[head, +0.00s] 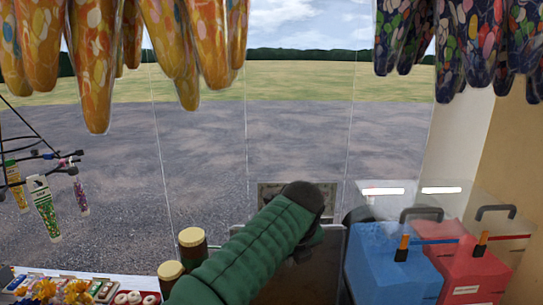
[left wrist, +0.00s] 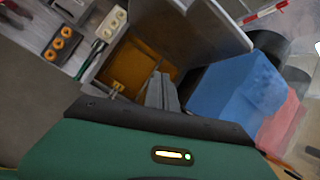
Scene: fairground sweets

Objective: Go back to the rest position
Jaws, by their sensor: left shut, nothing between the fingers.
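My left arm, in a green sleeve, reaches in from the bottom of the head view towards the centre. Its dark wrist end hides most of the left gripper (head: 308,248). In the left wrist view the left gripper's grey fingers (left wrist: 161,92) are together with nothing between them. They are in front of an open brown-bottomed compartment (left wrist: 130,66); contact cannot be told. My right gripper is in neither view.
Two brown jars with cream lids (head: 192,238) stand left of my arm. A blue tank (head: 392,268) and a red tank (head: 475,275) stand at right. Bags of sweets (head: 95,60) hang above.

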